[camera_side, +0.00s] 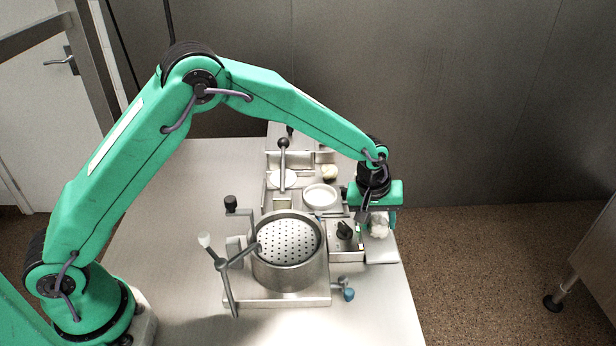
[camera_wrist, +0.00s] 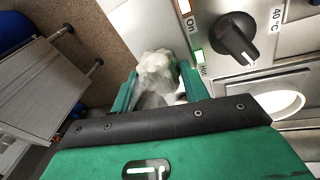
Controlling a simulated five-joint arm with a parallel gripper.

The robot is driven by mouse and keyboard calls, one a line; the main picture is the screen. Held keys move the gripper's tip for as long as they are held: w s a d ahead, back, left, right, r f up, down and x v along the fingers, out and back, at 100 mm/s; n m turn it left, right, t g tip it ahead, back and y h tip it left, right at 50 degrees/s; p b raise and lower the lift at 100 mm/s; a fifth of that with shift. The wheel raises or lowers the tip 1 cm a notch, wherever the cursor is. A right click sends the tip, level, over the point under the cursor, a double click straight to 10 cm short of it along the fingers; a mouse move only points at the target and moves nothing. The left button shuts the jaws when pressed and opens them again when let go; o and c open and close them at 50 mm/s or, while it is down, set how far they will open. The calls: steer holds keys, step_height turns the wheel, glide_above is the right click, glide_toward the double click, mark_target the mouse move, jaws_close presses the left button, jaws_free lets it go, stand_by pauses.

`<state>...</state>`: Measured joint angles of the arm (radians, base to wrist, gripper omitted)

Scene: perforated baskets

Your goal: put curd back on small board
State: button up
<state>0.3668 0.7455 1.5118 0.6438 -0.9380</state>
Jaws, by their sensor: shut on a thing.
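The curd (camera_wrist: 155,70) is a lumpy white piece held between the green fingers of my gripper (camera_wrist: 158,84) in the wrist view. In the side view my gripper (camera_side: 377,216) points down at the right edge of the table, with the white curd (camera_side: 379,230) showing at its fingertips. A flat pale plate (camera_side: 381,254), which may be the small board, lies just below it. I cannot tell whether the curd touches this plate.
A control box with a black knob (camera_side: 344,231) stands just left of my gripper; its dial (camera_wrist: 234,38) shows close in the wrist view. A perforated basket (camera_side: 289,240) sits in a steel pot. A white round dish (camera_side: 320,196) lies behind.

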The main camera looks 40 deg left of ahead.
steer(key=shift+f, duration=0.35)
stand_by(0.4)
steer(key=o, duration=1.1)
steer(key=shift+o, duration=0.2)
steer(key=shift+s+a, duration=0.1)
steer(key=shift+a, duration=0.05)
steer(key=shift+w+d+v, duration=0.1)
steer(key=shift+w+v, duration=0.1)
steer(key=shift+v, duration=0.75)
steer(key=shift+w+d+v, duration=0.1)
steer(key=shift+w+v, duration=0.1)
steer(key=shift+v, duration=0.75)
steer(key=shift+w+d+v, duration=0.1)
steer(key=shift+w+v, duration=0.15)
steer(key=shift+v, duration=0.65)
steer(key=shift+w+d+r, duration=0.1)
steer(key=shift+d+r, duration=0.05)
steer(key=shift+r, duration=1.2)
